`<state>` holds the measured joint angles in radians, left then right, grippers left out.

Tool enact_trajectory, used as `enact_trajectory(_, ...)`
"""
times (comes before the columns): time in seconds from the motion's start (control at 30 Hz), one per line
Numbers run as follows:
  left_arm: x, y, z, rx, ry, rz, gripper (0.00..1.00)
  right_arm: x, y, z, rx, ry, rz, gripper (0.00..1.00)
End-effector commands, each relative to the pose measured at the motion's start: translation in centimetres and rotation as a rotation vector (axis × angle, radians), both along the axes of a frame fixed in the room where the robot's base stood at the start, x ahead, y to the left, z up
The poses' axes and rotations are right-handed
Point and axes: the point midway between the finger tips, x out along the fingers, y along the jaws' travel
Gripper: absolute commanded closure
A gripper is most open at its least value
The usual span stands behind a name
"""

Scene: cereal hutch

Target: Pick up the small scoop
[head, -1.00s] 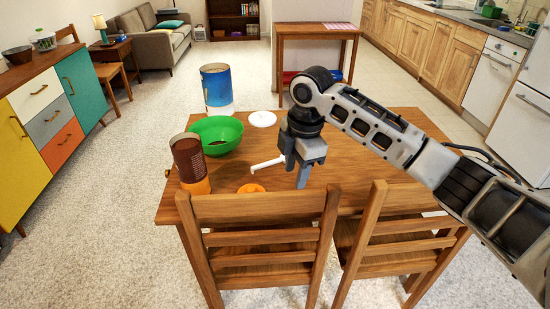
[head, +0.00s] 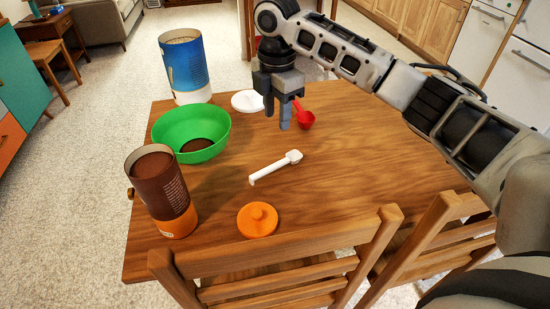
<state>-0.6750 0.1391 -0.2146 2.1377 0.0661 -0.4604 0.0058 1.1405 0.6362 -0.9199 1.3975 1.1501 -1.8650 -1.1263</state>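Two scoops lie on the wooden table. A white scoop (head: 275,167) with a long handle lies near the middle, in front of my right gripper. A red scoop (head: 306,121) lies farther back, just right of the gripper, its handle partly hidden behind the fingers. I cannot tell by size alone which is the small one. My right gripper (head: 277,116) points down, its fingers apart with nothing seen between them. It looks above or beside the red scoop; contact cannot be told. My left gripper is out of view.
A green bowl (head: 165,132) with brown contents stands left. An open brown canister (head: 172,200) and an orange lid (head: 257,220) are near the front. A blue canister (head: 185,70) and a white lid (head: 247,101) are behind. Chairs (head: 270,270) line the front edge. The table's right half looks clear.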

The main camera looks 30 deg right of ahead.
Motion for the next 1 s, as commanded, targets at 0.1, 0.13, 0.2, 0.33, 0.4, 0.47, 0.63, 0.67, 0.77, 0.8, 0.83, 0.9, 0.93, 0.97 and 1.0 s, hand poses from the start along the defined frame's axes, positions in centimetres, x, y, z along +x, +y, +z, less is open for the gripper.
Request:
enact_trajectory(0.1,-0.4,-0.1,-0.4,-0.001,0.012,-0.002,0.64,-0.1,0.0,-2.8,-0.002,0.006,-0.001,0.6)
enact_trajectory(0.13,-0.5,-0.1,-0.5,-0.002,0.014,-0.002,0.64,-0.1,-0.1,-3.5,-0.003,0.005,-0.001,0.6)
enact_trajectory(0.2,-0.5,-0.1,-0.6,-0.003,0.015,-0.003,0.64,-0.1,0.0,-5.0,-0.002,0.005,0.0,0.6)
enact_trajectory(0.33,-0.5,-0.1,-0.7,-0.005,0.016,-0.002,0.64,-0.1,0.0,-7.2,0.0,0.003,-0.001,0.6)
enact_trajectory(0.4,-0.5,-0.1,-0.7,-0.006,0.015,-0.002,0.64,-0.1,0.0,-8.0,-0.001,0.002,-0.001,0.6)
enact_trajectory(0.47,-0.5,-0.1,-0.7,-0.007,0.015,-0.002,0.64,0.0,0.0,-8.4,-0.001,0.001,0.0,0.6)
enact_trajectory(0.63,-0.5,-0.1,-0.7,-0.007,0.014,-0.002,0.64,-0.1,0.1,-9.6,-0.001,0.002,0.0,0.6)
enact_trajectory(0.67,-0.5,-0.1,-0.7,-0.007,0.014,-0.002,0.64,-0.2,0.2,-10.0,-0.001,0.003,0.0,0.6)
enact_trajectory(0.77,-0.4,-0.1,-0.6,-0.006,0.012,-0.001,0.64,-0.3,0.4,-11.6,-0.002,0.004,0.0,0.6)
enact_trajectory(0.8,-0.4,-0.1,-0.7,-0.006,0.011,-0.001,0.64,-0.3,0.4,-12.3,-0.001,0.003,0.0,0.6)
enact_trajectory(0.83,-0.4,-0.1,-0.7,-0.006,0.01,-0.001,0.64,-0.3,0.4,-12.7,-0.002,0.004,0.0,0.6)
enact_trajectory(0.9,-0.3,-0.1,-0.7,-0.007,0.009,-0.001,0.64,-0.3,0.4,-13.4,-0.001,0.002,0.0,0.6)
enact_trajectory(0.93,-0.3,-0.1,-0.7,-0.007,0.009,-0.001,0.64,-0.3,0.4,-13.6,0.0,0.001,0.0,0.6)
enact_trajectory(0.97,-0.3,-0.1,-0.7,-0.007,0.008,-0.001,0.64,-0.3,0.4,-13.7,-0.001,0.001,0.001,0.6)
enact_trajectory(1.0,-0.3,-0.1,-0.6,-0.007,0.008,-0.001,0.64,-0.2,0.4,-13.8,-0.001,0.0,0.001,0.6)
